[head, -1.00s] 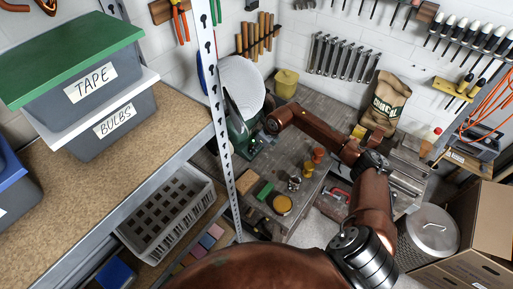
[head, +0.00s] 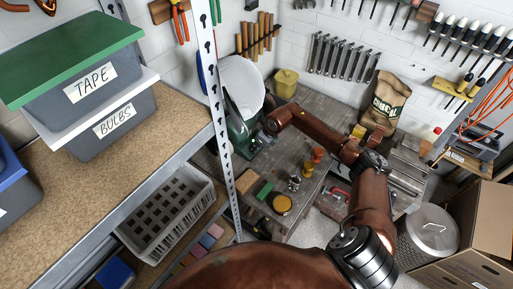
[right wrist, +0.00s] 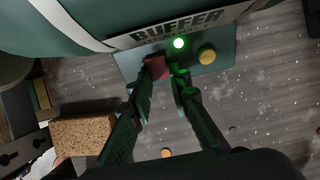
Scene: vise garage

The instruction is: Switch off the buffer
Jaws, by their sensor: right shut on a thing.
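The buffer (head: 240,138) is a green bench machine with a large white wheel (head: 241,84), standing at the back left of the workbench. In the head view my right gripper (head: 268,126) is beside the buffer, small and dark. My left gripper is not in view.
A metal shelf upright (head: 218,110) stands in front of the buffer. Small jars (head: 294,183), a yellow-topped tin (head: 282,204) and a green block (head: 265,190) are on the bench's near part. A paper bag (head: 388,103) stands behind my right arm.

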